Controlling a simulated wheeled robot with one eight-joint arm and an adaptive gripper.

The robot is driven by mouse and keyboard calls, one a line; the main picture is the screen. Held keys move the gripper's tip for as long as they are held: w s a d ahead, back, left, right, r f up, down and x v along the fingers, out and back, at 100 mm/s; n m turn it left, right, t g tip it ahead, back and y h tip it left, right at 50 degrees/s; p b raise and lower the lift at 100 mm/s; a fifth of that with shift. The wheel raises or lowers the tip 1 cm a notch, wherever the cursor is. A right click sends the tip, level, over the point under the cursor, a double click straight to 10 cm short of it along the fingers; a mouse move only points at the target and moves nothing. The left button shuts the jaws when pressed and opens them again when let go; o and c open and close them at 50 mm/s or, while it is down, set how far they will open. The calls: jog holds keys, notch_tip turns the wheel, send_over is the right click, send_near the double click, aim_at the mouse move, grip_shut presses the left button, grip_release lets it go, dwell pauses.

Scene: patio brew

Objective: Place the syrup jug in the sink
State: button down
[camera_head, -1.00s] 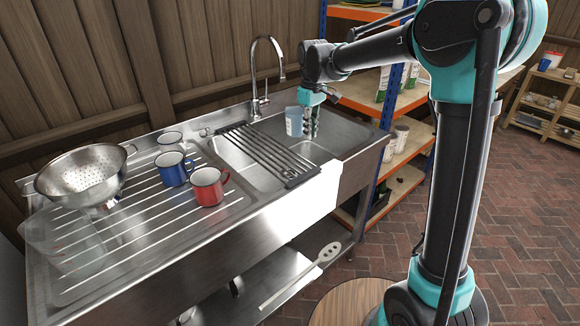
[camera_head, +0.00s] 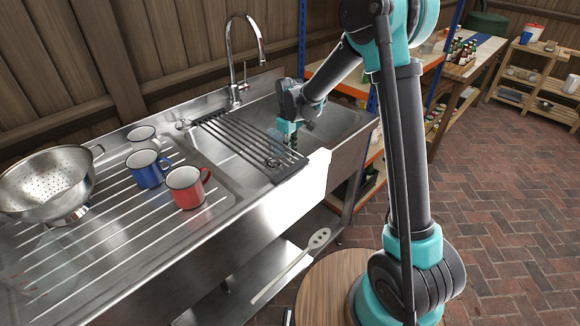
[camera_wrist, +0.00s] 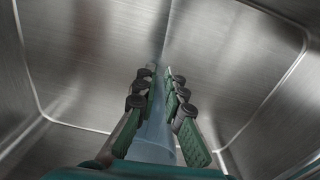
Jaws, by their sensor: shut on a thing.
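The syrup jug is a pale blue translucent vessel (camera_wrist: 154,132) between my fingers in the wrist view. Only a small part of the jug shows in the head view (camera_head: 273,134), beside my gripper (camera_head: 290,139). My gripper is shut on the jug; its fingertips also show in the wrist view (camera_wrist: 160,76). The steel sink (camera_head: 343,122) lies around and below the gripper, right of the drying rack. In the wrist view bare sink walls (camera_wrist: 240,50) surround the jug. I cannot tell whether the jug touches the sink bottom.
A black roll-up rack (camera_head: 243,146) covers the sink's left part, close to my gripper. The tap (camera_head: 240,60) stands behind. A blue mug (camera_head: 147,170), a red mug (camera_head: 187,186), a white mug (camera_head: 143,137) and a colander (camera_head: 45,180) are on the drainboard.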

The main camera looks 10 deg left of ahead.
jog(key=shift+f, duration=3.7)
jog(key=c, duration=1.6)
grip_release()
jog(key=shift+f, duration=0.1)
notch_tip(320, 180, up, 12)
jog(key=shift+s+r, duration=0.1)
jog(key=shift+r, duration=0.05)
